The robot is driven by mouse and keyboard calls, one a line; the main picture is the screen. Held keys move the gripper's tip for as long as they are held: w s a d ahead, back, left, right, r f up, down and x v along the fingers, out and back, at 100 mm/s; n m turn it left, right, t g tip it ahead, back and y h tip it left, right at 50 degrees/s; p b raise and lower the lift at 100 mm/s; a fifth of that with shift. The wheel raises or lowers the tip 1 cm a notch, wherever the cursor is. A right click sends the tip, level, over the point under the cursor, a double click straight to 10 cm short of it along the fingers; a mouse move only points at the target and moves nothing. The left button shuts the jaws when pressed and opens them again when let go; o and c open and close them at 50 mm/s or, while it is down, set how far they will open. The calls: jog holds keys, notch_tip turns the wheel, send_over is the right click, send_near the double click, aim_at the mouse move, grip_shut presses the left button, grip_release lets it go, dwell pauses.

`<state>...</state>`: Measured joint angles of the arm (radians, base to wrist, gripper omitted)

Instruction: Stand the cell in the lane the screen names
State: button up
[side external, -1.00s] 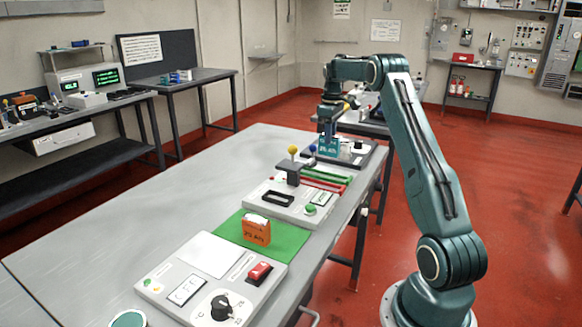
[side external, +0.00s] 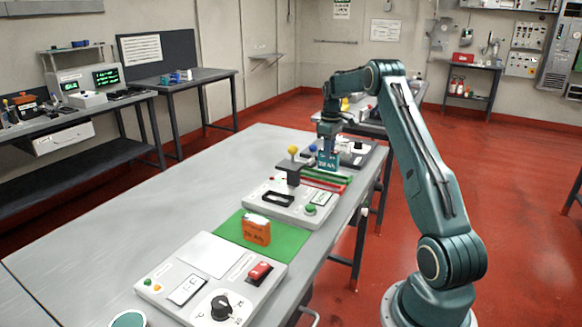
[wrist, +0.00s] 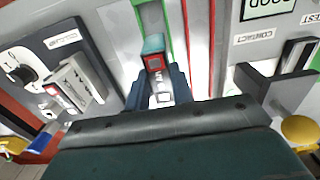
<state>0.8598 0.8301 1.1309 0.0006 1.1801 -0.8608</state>
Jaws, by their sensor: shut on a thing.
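My gripper (side external: 328,150) is shut on a teal cell (side external: 328,161), which hangs upright below the fingers at the far end of the bench. In the wrist view the cell (wrist: 155,62) shows between the fingers, over a pale strip between the green lane and red lane. The green lane (side external: 333,178) and red lane (side external: 326,186) lie beside the grey tester. The cell's underside is hidden, so I cannot tell whether it touches the rack. The tester's small screen (side external: 320,199) is too small to read; part of a display (wrist: 272,7) shows in the wrist view.
An orange cell (side external: 256,230) stands on a green mat (side external: 285,238). A near panel (side external: 170,272) has a black knob and red switch. A dark post with a yellow knob (side external: 292,150) and a blue knob (side external: 312,148) stand near my gripper. The bench's left side is clear.

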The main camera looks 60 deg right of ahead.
aim_at(328, 170)
jog(key=shift+f, duration=1.45)
jog(key=shift+f, duration=0.25)
jog(key=o, duration=1.1)
jog(key=shift+c, duration=0.2)
notch_tip(328, 170, up, 14)
jog(key=shift+f, duration=0.1)
